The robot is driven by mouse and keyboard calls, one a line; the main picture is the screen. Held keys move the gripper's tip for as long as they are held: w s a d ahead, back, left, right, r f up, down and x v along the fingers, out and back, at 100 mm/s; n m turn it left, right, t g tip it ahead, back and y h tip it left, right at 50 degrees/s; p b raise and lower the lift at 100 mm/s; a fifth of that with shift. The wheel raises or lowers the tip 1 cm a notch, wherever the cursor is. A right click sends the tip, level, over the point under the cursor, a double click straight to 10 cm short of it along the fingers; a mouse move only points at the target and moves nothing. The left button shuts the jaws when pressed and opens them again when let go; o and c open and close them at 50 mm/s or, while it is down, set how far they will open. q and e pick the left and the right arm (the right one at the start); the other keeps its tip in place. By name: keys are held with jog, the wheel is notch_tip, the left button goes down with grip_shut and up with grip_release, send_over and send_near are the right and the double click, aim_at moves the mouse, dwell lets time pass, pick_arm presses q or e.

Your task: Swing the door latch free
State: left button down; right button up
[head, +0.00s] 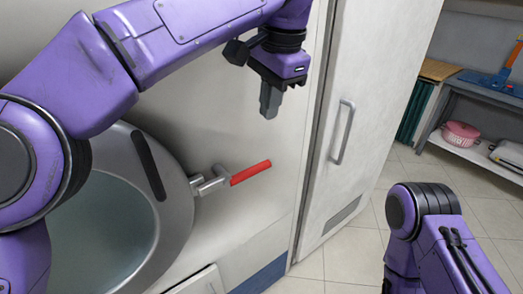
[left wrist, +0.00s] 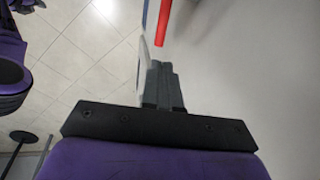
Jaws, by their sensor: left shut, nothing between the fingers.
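The door latch has a red handle (head: 250,173) on a grey metal arm (head: 210,183), at the right side of a round machine door (head: 178,180) with a dark glass. In the head view the red handle points right and slightly up. My left gripper (head: 270,108) is shut and empty, pointing down, above the red handle and apart from it. In the left wrist view the shut fingers (left wrist: 161,72) point toward the red handle (left wrist: 163,22) at the top, with a gap between. My right arm shows at the lower right; its gripper is out of view.
A tall pale cabinet door (head: 375,90) with a metal pull handle (head: 342,132) stands right of the machine.

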pick_arm(q)
jog(key=b, duration=0.1)
send_near(258, 165)
jog(key=f, duration=0.4)
jog(key=w+f, duration=0.1)
jog(key=f, duration=0.1)
jog(key=shift+a+f+p, duration=0.3)
jog(key=shift+f, duration=0.05)
